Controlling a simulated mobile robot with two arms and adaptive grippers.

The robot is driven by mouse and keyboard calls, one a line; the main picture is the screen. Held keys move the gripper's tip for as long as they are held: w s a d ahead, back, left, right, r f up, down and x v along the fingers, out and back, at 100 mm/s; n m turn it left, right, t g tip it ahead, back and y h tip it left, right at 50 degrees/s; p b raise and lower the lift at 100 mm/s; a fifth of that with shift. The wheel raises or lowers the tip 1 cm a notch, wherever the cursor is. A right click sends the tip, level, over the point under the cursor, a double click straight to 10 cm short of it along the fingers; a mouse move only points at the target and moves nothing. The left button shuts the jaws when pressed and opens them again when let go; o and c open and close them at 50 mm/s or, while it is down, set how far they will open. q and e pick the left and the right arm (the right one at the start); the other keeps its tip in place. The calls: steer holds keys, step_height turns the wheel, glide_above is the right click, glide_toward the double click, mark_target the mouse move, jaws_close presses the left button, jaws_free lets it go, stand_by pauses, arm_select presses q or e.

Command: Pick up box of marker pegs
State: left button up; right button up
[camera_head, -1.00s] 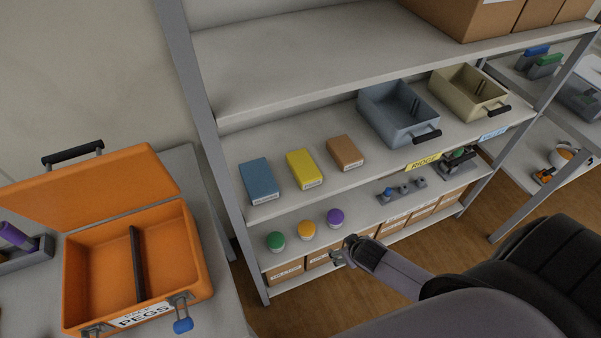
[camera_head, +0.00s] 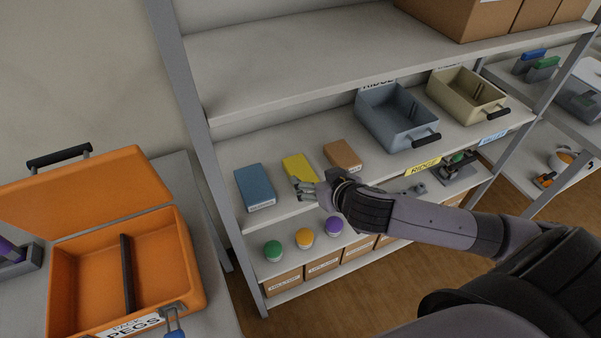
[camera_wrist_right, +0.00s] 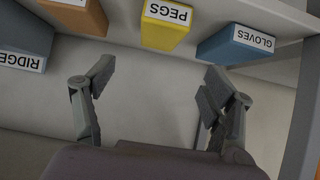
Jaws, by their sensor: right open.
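The box of marker pegs is the yellow box (camera_head: 297,166) on the middle shelf, between a blue box and an orange-brown box. In the right wrist view the yellow box (camera_wrist_right: 166,32) shows upside down with a "PEGS" label, at the top centre. My right gripper (camera_head: 306,190) is at the front of that shelf, just in front of the yellow box and covering its lower front. In the wrist view my right gripper (camera_wrist_right: 158,80) is open and empty, its fingers spread wide and apart from the box. My left gripper is not in view.
The blue box (camera_head: 255,186), labelled "GLOVES" in the wrist view, and the orange-brown box (camera_head: 343,155) flank it closely. A grey bin (camera_head: 397,120) stands further right. The upper shelf (camera_head: 290,65) overhangs. An open orange case (camera_head: 80,275) labelled "PEGS" sits on the left table.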

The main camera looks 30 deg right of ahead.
mark_target(301, 171)
steer(key=x, duration=0.5)
steer(key=shift+w+f, duration=0.15)
steer(key=shift+w, duration=0.15)
steer(key=shift+s+f+p+x, duration=0.15)
steer(key=shift+p+x, duration=0.15)
steer(key=shift+x, duration=1.1)
steer(key=shift+s+f+p+x, duration=0.1)
steer(key=shift+f+p+x, duration=0.15)
steer(key=shift+x, duration=1.15)
steer(key=shift+r, duration=0.1)
steer(key=c, duration=1.3)
